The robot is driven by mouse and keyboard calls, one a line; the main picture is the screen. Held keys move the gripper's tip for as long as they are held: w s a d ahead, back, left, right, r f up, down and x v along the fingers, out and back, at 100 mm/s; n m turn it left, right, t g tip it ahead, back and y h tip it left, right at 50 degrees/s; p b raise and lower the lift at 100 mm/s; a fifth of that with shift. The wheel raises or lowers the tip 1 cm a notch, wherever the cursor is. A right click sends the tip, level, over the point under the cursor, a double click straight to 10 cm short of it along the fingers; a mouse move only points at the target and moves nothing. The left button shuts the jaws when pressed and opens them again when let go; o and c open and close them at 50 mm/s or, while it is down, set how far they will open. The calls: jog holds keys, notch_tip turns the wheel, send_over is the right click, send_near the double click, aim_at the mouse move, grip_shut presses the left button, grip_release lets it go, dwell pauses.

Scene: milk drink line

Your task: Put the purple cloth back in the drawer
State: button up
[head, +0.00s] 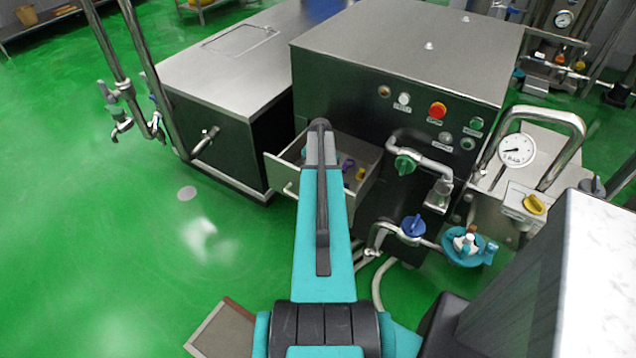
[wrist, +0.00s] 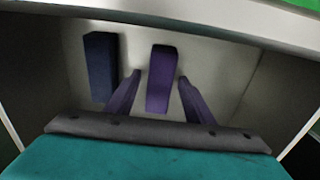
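The open drawer (head: 282,177) juts from the front of the dark steel cabinet in the head view. In the wrist view its pale floor (wrist: 215,65) fills the picture. The purple cloth (wrist: 162,78), a folded block, appears to lie on that floor. My gripper (wrist: 158,76) is over the drawer, its two purple-looking fingers apart on either side of the cloth's near end, with a gap at each side. A dark blue folded piece (wrist: 100,66) lies left of the cloth. In the head view my arm hides the gripper; a small purple patch (head: 347,165) shows, cloth or finger unclear.
A yellow item (head: 360,173) lies at the drawer's right. The drawer's rim (wrist: 190,22) crosses the top of the wrist view. Right of the drawer, a pipe with a green valve (head: 404,165) and a blue valve (head: 412,225) stick out. Green floor at left is open.

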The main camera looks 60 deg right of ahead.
jog(key=shift+r, duration=0.25)
notch_tip(320, 180, up, 12)
jog(key=b, duration=0.2)
dwell(0.9)
jog(key=shift+f, duration=0.1)
dwell(0.4)
